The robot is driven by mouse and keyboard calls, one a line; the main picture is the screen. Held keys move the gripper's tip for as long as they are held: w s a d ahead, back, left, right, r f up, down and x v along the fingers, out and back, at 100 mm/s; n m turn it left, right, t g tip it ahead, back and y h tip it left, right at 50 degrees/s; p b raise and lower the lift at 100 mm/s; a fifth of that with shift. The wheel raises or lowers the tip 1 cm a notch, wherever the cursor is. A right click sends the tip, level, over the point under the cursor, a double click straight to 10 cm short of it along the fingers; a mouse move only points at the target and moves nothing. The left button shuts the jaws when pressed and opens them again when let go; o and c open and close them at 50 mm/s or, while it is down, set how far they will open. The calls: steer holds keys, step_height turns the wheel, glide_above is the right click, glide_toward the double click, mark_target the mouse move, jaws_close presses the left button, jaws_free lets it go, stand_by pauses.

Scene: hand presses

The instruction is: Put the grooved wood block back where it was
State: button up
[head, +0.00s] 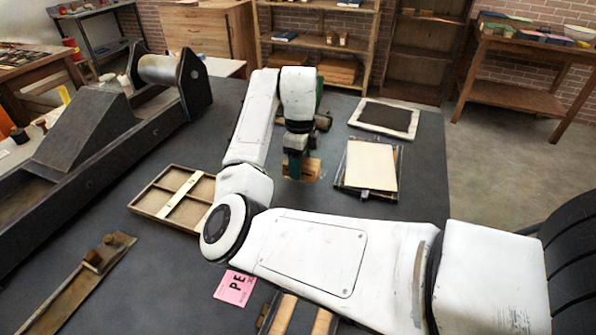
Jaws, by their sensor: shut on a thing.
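The wood block (313,168) is an orange-brown piece at the middle of the dark table in the head view. My gripper (294,166) points down at it and is shut on it, with the dark fingers covering part of the block. The grooves cannot be made out at this size. The block is at or just above the table top; I cannot tell whether it touches.
A divided wooden tray (149,208) lies left of my gripper. A board with cream paper (373,165) and a dark framed slab (385,117) lie to the right. A large press (95,125) fills the left. A pink card (235,288) lies in front.

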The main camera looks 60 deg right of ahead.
steer(key=shift+w+f, duration=0.25)
steer(key=shift+f, duration=0.4)
steer(key=shift+f+p, duration=0.4)
steer(key=shift+f, duration=0.8)
steer(key=shift+f, duration=0.1)
steer(key=o, duration=1)
step_height(320, 180, up, 12)
steer(key=shift+r+b, duration=0.15)
steer(key=shift+b, duration=0.6)
